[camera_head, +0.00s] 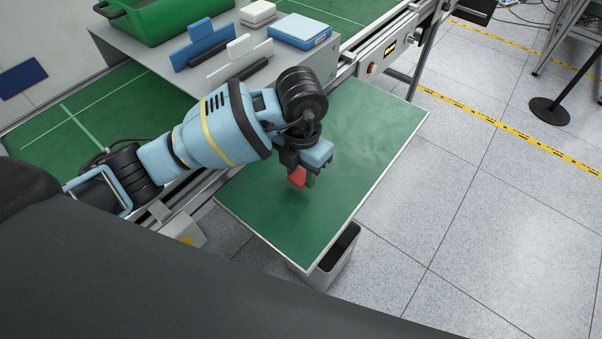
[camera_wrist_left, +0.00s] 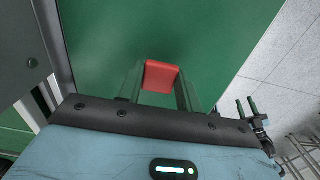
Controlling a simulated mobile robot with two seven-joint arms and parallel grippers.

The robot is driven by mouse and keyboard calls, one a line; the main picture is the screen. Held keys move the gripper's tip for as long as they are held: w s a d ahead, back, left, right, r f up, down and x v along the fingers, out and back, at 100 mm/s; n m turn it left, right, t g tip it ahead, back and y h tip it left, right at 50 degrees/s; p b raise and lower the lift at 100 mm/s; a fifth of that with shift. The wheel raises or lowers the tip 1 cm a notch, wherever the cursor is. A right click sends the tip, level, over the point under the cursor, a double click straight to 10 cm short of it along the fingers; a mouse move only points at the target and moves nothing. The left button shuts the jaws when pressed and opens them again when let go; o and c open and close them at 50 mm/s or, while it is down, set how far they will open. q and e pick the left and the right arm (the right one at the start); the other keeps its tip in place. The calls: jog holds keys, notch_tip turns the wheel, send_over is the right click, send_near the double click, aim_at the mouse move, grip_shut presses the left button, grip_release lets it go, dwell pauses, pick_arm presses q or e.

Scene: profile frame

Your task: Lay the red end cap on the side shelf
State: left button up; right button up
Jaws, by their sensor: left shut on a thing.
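The red end cap (camera_head: 297,176) is held between the fingers of my left gripper (camera_head: 303,180), which is shut on it. In the left wrist view the end cap (camera_wrist_left: 160,76) shows between the two fingertips (camera_wrist_left: 160,88). The side shelf (camera_head: 350,130) is a green board with a pale rim that juts out from the bench. My left gripper is over the shelf's near left part. I cannot tell whether the end cap touches the shelf. My right gripper is not in view.
A grey raised platform (camera_head: 150,62) behind the arm holds a green crate (camera_head: 165,22), blue and white profile parts and a blue box (camera_head: 299,30). A grey bin (camera_head: 330,262) stands under the shelf's near edge. The shelf's surface right of the gripper is clear.

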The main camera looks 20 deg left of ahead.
aim_at(301, 174)
pick_arm(q)
jog(key=shift+f, duration=0.85)
jog(key=shift+f, duration=0.2)
jog(key=o, duration=1)
jog(key=shift+c, duration=0.2)
notch_tip(301, 174, up, 12)
jog(key=p, duration=0.1)
jog(key=shift+r, duration=0.2)
